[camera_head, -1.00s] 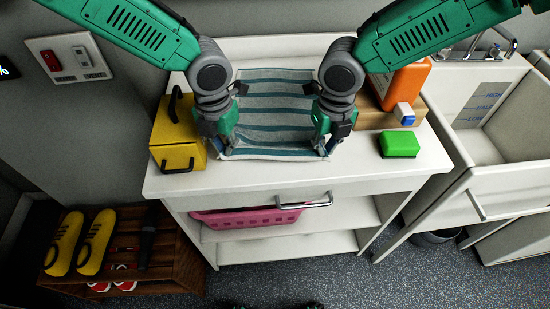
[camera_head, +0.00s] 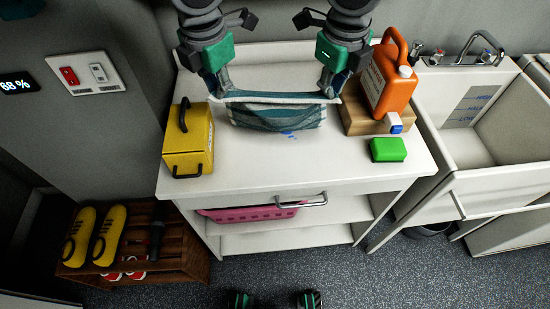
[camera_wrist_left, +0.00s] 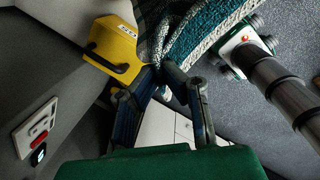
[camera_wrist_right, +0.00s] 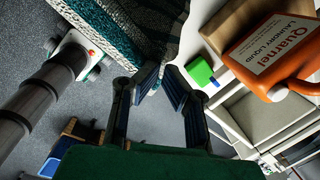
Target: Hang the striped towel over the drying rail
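The striped towel (camera_head: 278,115), white-grey and teal, is lifted at one edge and hangs between my grippers over the white counter. Its lower part looks folded and close to the counter top; I cannot tell whether it touches. My left gripper (camera_head: 219,92) is shut on the left end of the edge, and my right gripper (camera_head: 329,92) is shut on the right end. The towel also shows in the left wrist view (camera_wrist_left: 205,28) and the right wrist view (camera_wrist_right: 110,35), beside the fingertips. I cannot make out a drying rail in these views.
The white counter (camera_head: 270,165) holds a yellow box (camera_head: 188,150) at left. At right are an orange laundry bottle (camera_head: 387,80), a wooden block (camera_head: 362,119) and a green block (camera_head: 388,149). A sink (camera_head: 485,140) stands right. The counter's front middle is clear.

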